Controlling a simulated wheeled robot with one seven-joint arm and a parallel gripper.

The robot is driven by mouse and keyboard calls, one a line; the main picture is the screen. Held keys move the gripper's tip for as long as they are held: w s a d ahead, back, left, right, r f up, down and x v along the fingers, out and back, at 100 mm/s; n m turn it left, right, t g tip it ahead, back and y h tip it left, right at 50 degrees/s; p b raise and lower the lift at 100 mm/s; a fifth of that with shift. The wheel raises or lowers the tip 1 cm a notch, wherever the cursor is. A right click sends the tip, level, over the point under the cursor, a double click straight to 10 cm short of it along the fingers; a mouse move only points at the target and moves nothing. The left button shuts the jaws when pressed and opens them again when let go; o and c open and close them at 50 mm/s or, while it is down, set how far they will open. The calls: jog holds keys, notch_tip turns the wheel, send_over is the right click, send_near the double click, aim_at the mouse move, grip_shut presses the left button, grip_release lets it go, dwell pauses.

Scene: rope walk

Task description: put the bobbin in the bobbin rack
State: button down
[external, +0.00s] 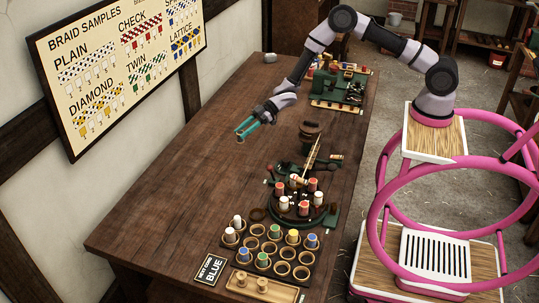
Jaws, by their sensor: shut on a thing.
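My gripper (245,128) is over the left part of the long dark table, with its teal fingers pointing down and left. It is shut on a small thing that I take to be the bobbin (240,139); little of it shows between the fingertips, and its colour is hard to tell. A dark rack with rows of round cups, which looks like the bobbin rack (266,246), is at the near end of the table, well away from my gripper. White, green, yellow and blue bobbins stand in some cups; several other cups are empty.
A braiding machine (298,205) with red and white bobbins stands behind the rack. Green machinery (340,88) is at the far end. The table's left side is clear.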

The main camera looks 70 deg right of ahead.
jog(key=r, duration=0.7)
jog(key=shift+s+a, duration=0.15)
jog(key=shift+a, duration=0.25)
jog(key=s+a+n+g+y, duration=0.1)
jog(key=s+a, duration=0.3)
jog(key=a, duration=0.5)
jog(key=s+a+n+g, duration=0.1)
jog(key=s+a, duration=0.3)
jog(key=a, duration=0.6)
jog(key=n+g+y, duration=0.1)
jog(key=n+g, duration=0.2)
send_over(303, 272)
notch_tip(303, 272, down, 11)
jog(key=shift+d+f, duration=0.1)
jog(key=shift+f, duration=2)
jog(key=shift+f, duration=0.15)
jog(key=c, duration=0.5)
grip_release()
